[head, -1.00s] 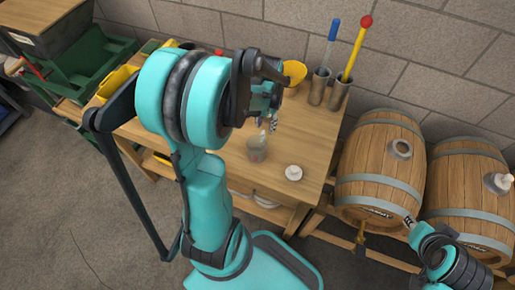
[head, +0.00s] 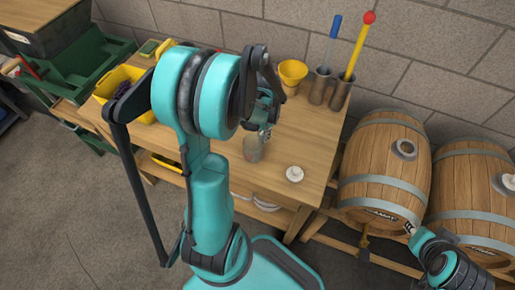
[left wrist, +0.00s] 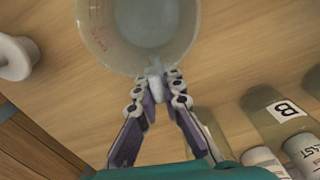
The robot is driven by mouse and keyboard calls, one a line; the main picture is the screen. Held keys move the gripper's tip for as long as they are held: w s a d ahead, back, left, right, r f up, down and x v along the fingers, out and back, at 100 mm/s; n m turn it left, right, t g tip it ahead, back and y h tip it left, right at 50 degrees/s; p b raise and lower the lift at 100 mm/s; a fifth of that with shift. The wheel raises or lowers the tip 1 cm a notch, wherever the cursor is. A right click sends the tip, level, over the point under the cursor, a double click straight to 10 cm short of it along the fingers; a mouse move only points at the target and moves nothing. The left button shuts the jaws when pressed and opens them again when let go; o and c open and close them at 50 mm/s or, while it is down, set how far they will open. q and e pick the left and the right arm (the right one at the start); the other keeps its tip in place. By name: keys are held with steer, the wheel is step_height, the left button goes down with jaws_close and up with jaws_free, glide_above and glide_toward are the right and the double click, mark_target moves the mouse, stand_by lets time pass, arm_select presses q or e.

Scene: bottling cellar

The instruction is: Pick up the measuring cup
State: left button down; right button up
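The clear measuring cup (head: 252,151) stands on the wooden workbench below my left gripper (head: 264,131) in the head view. In the left wrist view the cup (left wrist: 147,30) shows from above, with red markings on its wall and a pale handle towards me. My left gripper (left wrist: 159,82) has its fingertips closed together around that handle. The cup's base is partly out of the picture there, so I cannot tell whether it is clear of the bench. My right gripper (head: 410,229) is by the front of the left barrel, its fingers too small to judge.
A white round item (head: 294,174) lies right of the cup. A yellow funnel (head: 292,73) and metal holders (head: 320,87) stand at the back. Barrels (head: 382,170) are on the right, a yellow bin (head: 124,84) on the left.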

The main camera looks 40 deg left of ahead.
arm_select(q)
steer(key=shift+r, duration=0.15)
step_height(320, 180, up, 5)
steer(key=shift+f+p, duration=0.2)
steer(key=shift+p, duration=1.05)
steer(key=s+d+r+p, duration=0.25)
steer(key=d+r, duration=0.35)
steer(key=d, duration=0.5)
steer(key=w+d+f+m+b, duration=0.1)
steer(key=w+d, duration=0.4)
steer(key=w, duration=0.8)
steer(key=shift+d+f+b, duration=0.15)
steer(key=shift+f+b, duration=0.25)
steer(key=shift+f, duration=0.1)
